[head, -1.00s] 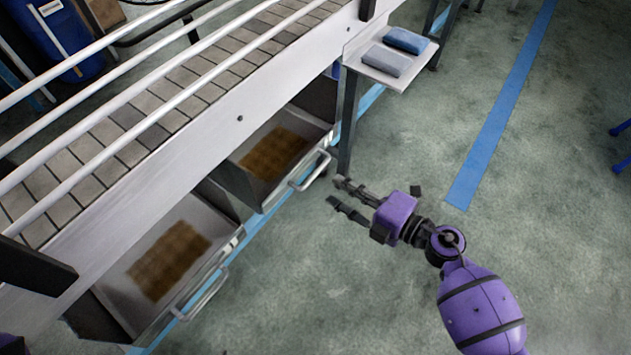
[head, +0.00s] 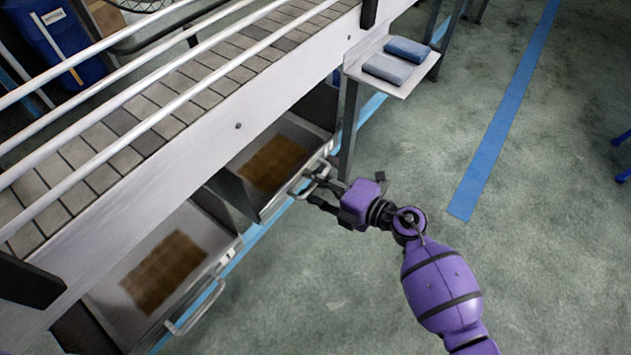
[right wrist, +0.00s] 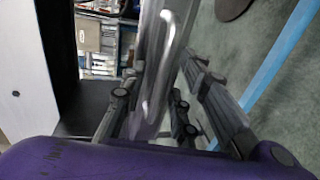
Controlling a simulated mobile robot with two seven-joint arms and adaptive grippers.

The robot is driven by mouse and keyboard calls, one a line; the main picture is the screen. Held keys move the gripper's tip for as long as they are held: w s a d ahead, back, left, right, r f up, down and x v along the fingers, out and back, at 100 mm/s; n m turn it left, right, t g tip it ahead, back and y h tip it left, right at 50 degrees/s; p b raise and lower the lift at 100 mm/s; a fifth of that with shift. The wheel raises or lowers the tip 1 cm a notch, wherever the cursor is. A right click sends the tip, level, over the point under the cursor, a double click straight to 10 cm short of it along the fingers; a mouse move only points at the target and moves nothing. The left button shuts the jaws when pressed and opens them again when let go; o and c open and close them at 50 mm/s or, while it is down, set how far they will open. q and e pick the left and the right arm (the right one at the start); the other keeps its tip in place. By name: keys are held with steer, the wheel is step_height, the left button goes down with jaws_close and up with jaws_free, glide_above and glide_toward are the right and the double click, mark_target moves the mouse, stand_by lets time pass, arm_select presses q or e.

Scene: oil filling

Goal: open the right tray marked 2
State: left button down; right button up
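The right tray (head: 238,192) is a grey metal drawer under the conveyor, with a brown patch on its bottom. It stands partly out, and its mark cannot be read. Its metal handle (head: 305,190) is on the front; in the right wrist view the handle (right wrist: 160,75) runs between my finger pads. My right gripper (head: 318,189) is at this handle with its fingers apart on either side of it. In the right wrist view the gripper (right wrist: 165,95) looks open, with no clear grip on the bar. My left gripper is not in view.
A second, similar tray (head: 115,290) with its own handle (head: 197,308) is at the lower left. A table leg (head: 350,125) stands close beyond my right gripper, under a small shelf (head: 392,82) with blue-grey folded items.

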jaws_close()
steer(key=shift+d, duration=0.1)
steer(key=f+v, duration=0.2)
steer(key=v, duration=0.9)
steer(key=f+v, duration=0.3)
steer(key=v, duration=0.9)
steer(key=shift+p+v, duration=0.45)
steer(key=shift+v, duration=0.35)
jaws_free()
